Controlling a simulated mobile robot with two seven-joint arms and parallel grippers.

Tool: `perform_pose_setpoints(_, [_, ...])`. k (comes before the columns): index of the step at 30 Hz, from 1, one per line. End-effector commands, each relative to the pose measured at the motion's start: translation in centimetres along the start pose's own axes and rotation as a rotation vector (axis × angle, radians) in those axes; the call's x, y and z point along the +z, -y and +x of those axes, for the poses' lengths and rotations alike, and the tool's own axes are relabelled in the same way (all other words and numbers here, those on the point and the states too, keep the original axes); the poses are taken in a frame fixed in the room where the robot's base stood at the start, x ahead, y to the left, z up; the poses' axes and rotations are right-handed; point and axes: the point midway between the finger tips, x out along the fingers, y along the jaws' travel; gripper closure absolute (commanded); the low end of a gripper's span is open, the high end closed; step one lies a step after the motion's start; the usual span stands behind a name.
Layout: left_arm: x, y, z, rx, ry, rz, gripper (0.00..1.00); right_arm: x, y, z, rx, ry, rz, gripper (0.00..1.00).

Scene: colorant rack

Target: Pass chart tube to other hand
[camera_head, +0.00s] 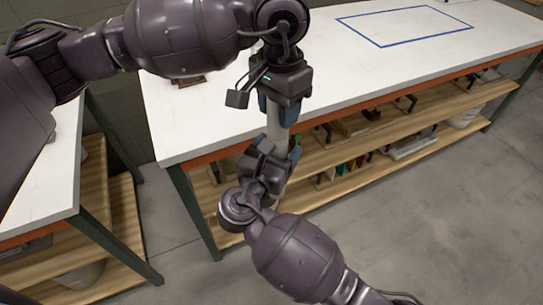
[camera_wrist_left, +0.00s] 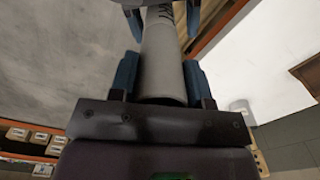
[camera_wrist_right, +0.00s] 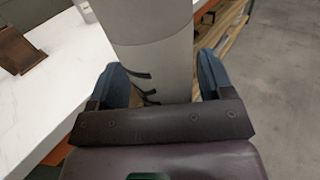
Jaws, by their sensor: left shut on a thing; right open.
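The chart tube (camera_head: 277,130) is a long light-grey cylinder held in the air by the front edge of the white table. My left gripper (camera_head: 277,110) is shut on its upper part, and the tube also shows between the fingers in the left wrist view (camera_wrist_left: 162,62). My right gripper (camera_head: 276,148) is below the left one with its open fingers on either side of the tube's lower part. In the right wrist view the tube (camera_wrist_right: 153,52) passes between these fingers (camera_wrist_right: 160,85), with gaps visible. The tube's lower end is hidden in the head view.
The white table (camera_head: 330,60) has a blue taped rectangle (camera_head: 405,25) at the back and a small brown stand (camera_head: 190,80) near the left. Wooden shelves (camera_head: 340,150) with several items lie under its front edge. Grey floor (camera_head: 430,220) is clear at the right.

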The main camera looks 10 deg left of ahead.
Motion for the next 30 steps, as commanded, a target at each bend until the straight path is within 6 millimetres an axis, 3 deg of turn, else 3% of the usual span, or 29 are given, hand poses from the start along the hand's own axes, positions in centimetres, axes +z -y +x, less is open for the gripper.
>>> perform_pose_setpoints(10, [0.00,0.00,-0.02,0.000,0.000,0.000,0.93,0.00,0.02,0.30,0.000,0.000,0.000,0.28])
perform_pose_setpoints(21, [-0.03,-0.11,-0.03,0.003,-0.002,0.002,0.93,0.02,-0.05,0.24,0.002,-0.001,0.000,0.81])
perform_pose_setpoints(22, [-0.02,-0.13,-0.04,0.003,-0.002,0.002,0.52,0.04,-0.07,0.23,0.002,0.000,0.000,0.81])
perform_pose_setpoints(27, [-0.02,-0.10,-0.03,0.002,-0.001,0.002,0.27,0.04,-0.06,0.23,0.002,0.000,0.000,0.81])
perform_pose_setpoints(30, [-0.01,-0.07,-0.02,0.001,-0.001,0.001,0.27,0.03,-0.03,0.25,0.001,0.000,0.000,0.81])
